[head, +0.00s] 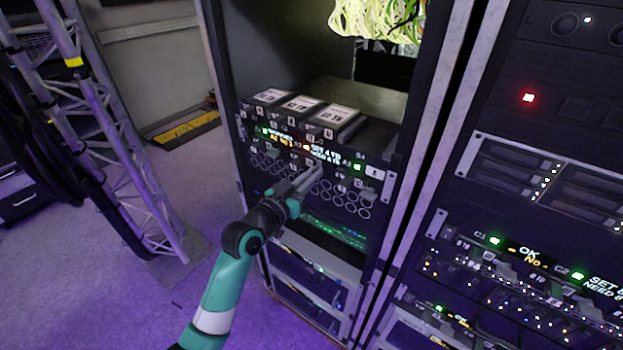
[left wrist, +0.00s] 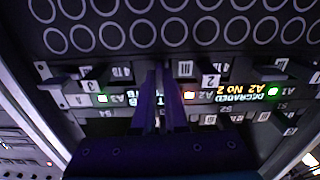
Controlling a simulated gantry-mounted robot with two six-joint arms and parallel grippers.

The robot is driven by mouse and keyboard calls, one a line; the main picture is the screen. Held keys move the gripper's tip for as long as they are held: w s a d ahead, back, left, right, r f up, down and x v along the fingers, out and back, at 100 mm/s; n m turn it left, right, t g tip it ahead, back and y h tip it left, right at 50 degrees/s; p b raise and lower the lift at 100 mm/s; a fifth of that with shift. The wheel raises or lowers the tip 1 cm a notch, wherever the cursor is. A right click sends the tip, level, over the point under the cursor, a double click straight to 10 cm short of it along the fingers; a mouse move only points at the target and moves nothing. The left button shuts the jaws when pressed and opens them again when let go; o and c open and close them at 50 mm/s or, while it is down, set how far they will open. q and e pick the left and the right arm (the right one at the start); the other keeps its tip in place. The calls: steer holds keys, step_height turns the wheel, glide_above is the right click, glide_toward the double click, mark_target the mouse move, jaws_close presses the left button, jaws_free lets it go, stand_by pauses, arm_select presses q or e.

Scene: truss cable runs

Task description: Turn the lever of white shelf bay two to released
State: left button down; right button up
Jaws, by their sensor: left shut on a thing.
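The white shelf (head: 375,172) is a row of bays in the open rack, with status lights and small text displays. Bay two shows an amber light (left wrist: 190,95), a "2" label (left wrist: 210,80) and text reading "DEGRADED A2 No 2". My left gripper (head: 316,170) reaches the shelf front from the lower left. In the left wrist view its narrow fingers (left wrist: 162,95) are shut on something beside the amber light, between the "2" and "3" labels. This is apparently bay two's lever, but the fingers hide it, so its angle cannot be told. My right gripper is out of view.
Three boxes with white labels (head: 302,103) sit on top of the shelf. Rows of round ports (head: 345,199) lie just below it. A second rack (head: 530,230) stands at right. A metal truss (head: 125,140) stands at left, with open floor before it.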

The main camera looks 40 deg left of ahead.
arm_select(q)
steer(key=shift+m, duration=0.3)
steer(key=c, duration=0.9)
jaws_free()
steer(key=shift+c, duration=0.2)
steer(key=shift+s, duration=0.15)
steer(key=s+d+p, duration=0.1)
steer(key=s, duration=1)
steer(key=shift+s+d+p, duration=0.15)
steer(key=shift+d+p, duration=0.15)
steer(key=shift+p, duration=0.1)
